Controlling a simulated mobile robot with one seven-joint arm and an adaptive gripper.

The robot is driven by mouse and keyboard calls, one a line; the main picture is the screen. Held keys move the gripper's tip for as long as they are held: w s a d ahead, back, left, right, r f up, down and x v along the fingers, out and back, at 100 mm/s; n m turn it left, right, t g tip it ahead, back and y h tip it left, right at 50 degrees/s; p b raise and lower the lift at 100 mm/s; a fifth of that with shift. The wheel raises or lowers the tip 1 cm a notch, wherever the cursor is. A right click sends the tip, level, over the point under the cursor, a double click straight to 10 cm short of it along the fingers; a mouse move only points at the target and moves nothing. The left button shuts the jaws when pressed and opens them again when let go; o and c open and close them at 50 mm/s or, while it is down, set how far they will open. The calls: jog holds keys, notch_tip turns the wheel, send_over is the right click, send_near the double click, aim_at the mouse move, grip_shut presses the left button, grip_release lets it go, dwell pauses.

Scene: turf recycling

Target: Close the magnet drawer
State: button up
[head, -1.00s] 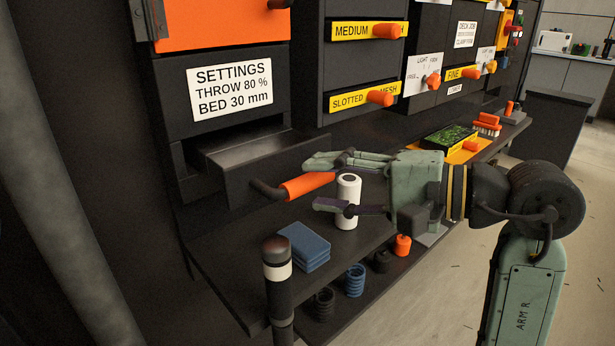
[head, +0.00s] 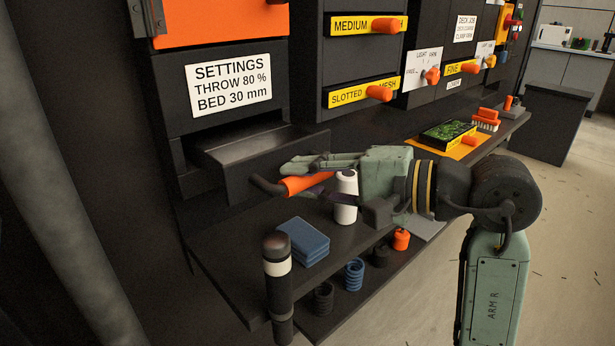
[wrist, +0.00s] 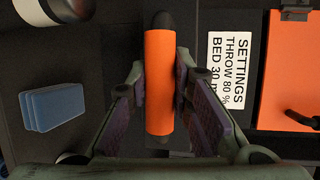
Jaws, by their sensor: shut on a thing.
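The magnet drawer (head: 243,182) is a dark box under the white settings sign (head: 228,85). It is pulled out, its top visible in front of the cabinet opening. Its orange bar handle (head: 302,184) has dark ends and also shows upright in the wrist view (wrist: 159,85). My gripper (head: 298,178) reaches in from the right and is shut on the handle. In the wrist view its fingers (wrist: 155,100) lie on either side of the orange bar. The fingers hide part of the handle in the head view.
A white cylinder (head: 346,208) stands on the shelf just below my gripper. Blue pads (head: 303,246) lie on the shelf left of it. A dark post (head: 277,295) with a white band stands in front. Coils and weights sit on the lower ledge.

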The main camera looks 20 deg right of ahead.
aim_at(299, 151)
grip_shut()
jog(key=w+a+b, duration=0.1)
jog(key=w, duration=0.3)
jog(key=w+a+b, duration=0.1)
jog(key=w+b, duration=0.1)
jog(key=w, duration=0.1)
jog(key=w+a+b, duration=0.1)
jog(key=w+a, duration=0.1)
jog(key=w, duration=0.2)
jog(key=shift+w+b, duration=0.3)
jog(key=shift+b, duration=0.05)
jog(key=o, duration=0.7)
grip_release()
jog(key=shift+s, duration=0.1)
jog(key=v, duration=1.2)
jog(key=shift+r, duration=0.15)
jog(key=shift+a, duration=0.1)
